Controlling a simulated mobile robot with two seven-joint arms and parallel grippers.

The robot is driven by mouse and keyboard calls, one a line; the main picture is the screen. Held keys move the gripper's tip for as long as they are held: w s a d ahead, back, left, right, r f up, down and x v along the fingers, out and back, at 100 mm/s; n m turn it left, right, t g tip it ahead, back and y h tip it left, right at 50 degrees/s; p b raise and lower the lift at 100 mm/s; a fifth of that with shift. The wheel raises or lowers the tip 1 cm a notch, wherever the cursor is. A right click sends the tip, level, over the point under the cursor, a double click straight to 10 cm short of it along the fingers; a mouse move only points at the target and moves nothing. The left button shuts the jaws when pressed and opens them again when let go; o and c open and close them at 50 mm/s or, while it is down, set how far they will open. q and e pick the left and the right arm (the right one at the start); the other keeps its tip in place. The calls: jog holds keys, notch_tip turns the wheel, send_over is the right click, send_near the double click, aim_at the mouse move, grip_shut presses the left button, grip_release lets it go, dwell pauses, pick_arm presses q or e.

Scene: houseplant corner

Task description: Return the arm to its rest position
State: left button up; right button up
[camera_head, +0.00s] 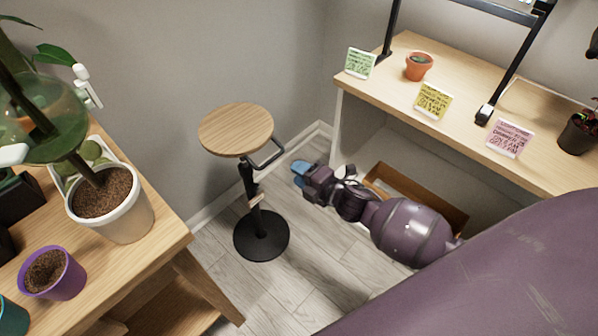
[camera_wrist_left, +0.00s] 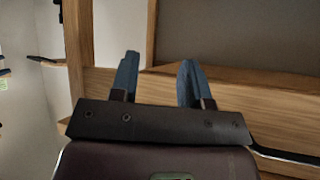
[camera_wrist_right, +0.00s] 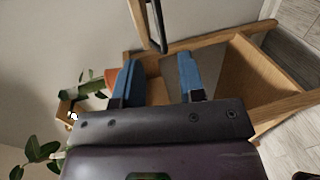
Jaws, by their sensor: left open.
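My left gripper is not in the head view. In the left wrist view, the blue fingers of the left gripper (camera_wrist_left: 160,80) are apart and empty, with wooden furniture boards (camera_wrist_left: 110,88) behind them.
A round-topped stool (camera_head: 236,130) stands near the right gripper. A wooden table (camera_head: 165,215) with a white pot (camera_head: 125,215) and a purple pot (camera_head: 62,283) is at left. A desk (camera_head: 445,70) at right holds an orange pot (camera_head: 418,68) and note cards. A wooden crate (camera_head: 385,180) sits below it.

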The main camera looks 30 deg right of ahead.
dwell(0.4)
pick_arm(q)
jog(key=r+p, duration=0.1)
jog(key=p, duration=0.1)
jog(key=r+p, duration=0.3)
jog(key=shift+s+a+r+p, duration=0.2)
jog(key=shift+a+r+p, duration=0.05)
jog(key=shift+r+p, duration=0.15)
pick_arm(e)
jog(key=s+d+r+m+g+h, duration=0.1)
jog(key=s+m+h, duration=0.1)
jog(key=s+m, duration=0.8)
jog(key=s+d+m+g+h, duration=0.2)
jog(key=s+m, duration=0.8)
jog(key=s, duration=0.8)
jog(key=shift+r+m+g+h, duration=0.3)
jog(key=shift+r+m+h, duration=0.1)
jog(key=shift+h, duration=0.3)
pick_arm(q)
jog(key=shift+w+d+r+t, duration=0.1)
jog(key=shift+w+t, duration=0.15)
jog(key=shift+t, duration=0.05)
